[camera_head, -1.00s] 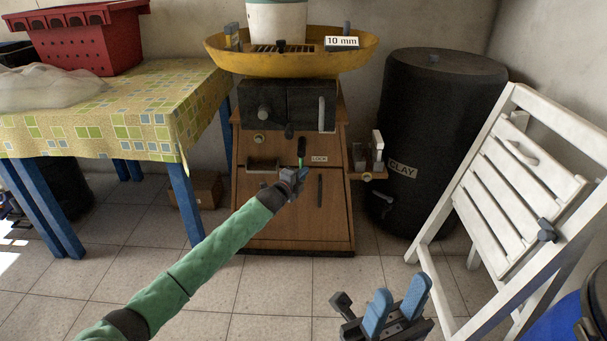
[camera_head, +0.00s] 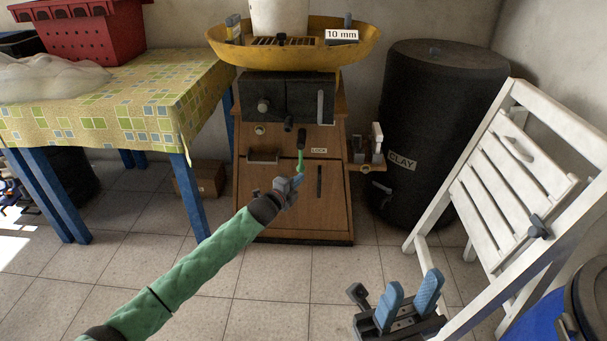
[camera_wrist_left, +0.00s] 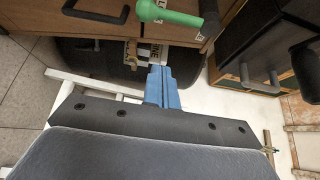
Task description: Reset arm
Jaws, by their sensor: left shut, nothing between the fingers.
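My left gripper (camera_head: 296,182) has its blue fingers pressed together in front of the wooden cabinet. The closed fingers also show in the left wrist view (camera_wrist_left: 163,87), with nothing between them. A green handle (camera_head: 301,153) hangs from the cabinet just above the fingertips in the head view. In the left wrist view the green handle (camera_wrist_left: 172,14) is at the top edge, apart from the fingers. My right gripper (camera_head: 409,304) is low in the head view, its two blue fingers apart with nothing visible between them.
The wooden cabinet (camera_head: 272,210) carries a grey block and a yellow tray (camera_head: 222,47). A black drum marked CLAY (camera_head: 440,110) stands right of it. A white folding chair (camera_head: 462,190) leans near my right gripper. A table with a patterned cloth (camera_head: 160,95) is on the left.

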